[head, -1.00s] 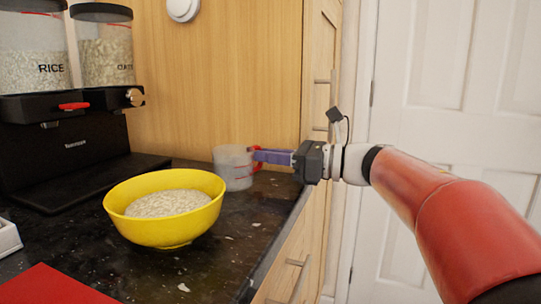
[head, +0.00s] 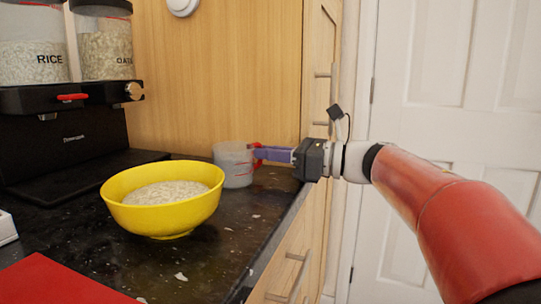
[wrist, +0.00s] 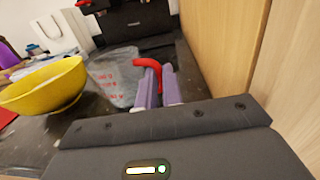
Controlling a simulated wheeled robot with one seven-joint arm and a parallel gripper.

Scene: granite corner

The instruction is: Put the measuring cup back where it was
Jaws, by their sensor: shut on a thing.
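The measuring cup (head: 234,165) is clear plastic with red markings and a red handle. It is upright at the back of the dark granite counter, beside the wooden panel; I cannot tell whether its base touches the counter. My gripper (head: 262,153), with purple fingers, reaches in from the right and is shut on the cup's red handle. In the wrist view the cup (wrist: 115,78) is left of the fingers, and the red handle (wrist: 149,66) shows between them.
A yellow bowl (head: 130,207) of grain stands left of the cup and nearer the front. A black dispenser (head: 58,150) with rice and oats containers is at the back left. A red board (head: 55,284) lies front left. The wooden panel (head: 220,75) rises close behind the cup.

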